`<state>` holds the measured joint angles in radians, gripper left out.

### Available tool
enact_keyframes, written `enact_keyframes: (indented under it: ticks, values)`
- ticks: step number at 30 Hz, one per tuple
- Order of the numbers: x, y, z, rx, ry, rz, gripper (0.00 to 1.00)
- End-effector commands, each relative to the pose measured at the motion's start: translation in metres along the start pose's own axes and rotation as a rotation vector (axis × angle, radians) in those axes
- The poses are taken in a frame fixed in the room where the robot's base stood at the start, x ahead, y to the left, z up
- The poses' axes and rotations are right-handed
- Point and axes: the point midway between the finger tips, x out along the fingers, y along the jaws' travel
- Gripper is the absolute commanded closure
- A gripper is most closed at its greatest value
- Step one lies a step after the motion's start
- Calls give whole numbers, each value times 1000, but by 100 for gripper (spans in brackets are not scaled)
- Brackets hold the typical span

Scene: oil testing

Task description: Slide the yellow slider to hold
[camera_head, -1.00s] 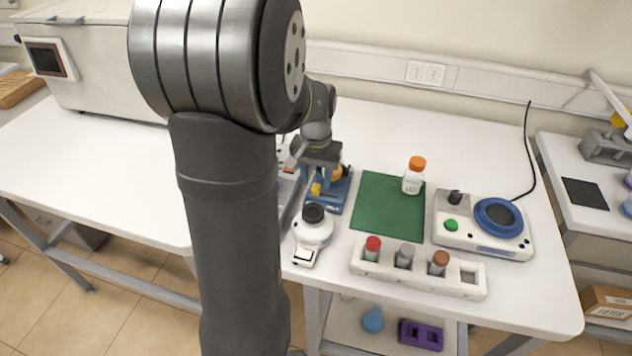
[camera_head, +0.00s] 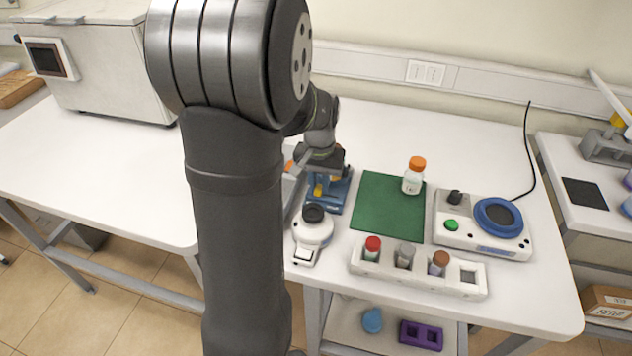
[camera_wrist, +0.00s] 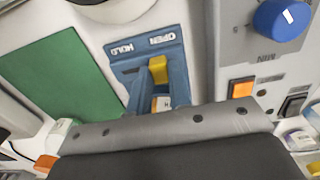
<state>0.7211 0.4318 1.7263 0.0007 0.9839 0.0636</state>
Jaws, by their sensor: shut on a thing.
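The yellow slider (camera_wrist: 158,69) stands in the blue slide holder (camera_wrist: 118,68), near the OPEN label and to the right of the HOLD label in the wrist view. In the head view the blue holder (camera_head: 336,205) is on the white table, left of the green mat, and the slider (camera_head: 318,190) shows only as a small yellow patch. My gripper (camera_head: 321,172) is over the holder, shut on the yellow slider.
A white device with a black knob (camera_head: 314,213) stands in front of the holder. The green mat (camera_head: 385,212) lies to the right, with an orange-capped bottle (camera_head: 413,178) at its edge. A vial rack (camera_head: 452,277) and a hotplate-like device (camera_head: 470,243) are farther right.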

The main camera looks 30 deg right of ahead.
Motion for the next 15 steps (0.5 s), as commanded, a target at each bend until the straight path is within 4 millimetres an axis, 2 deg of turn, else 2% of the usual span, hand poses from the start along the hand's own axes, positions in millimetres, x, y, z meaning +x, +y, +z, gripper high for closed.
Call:
enact_keyframes:
  ticks: [1, 6, 15]
  values:
    - [-1, 10, 0, 5, 1, 1, 100]
    - [-1, 36, 0, 5, 1, 1, 100]
    - [-1, 46, 0, 1, 2, 3, 100]
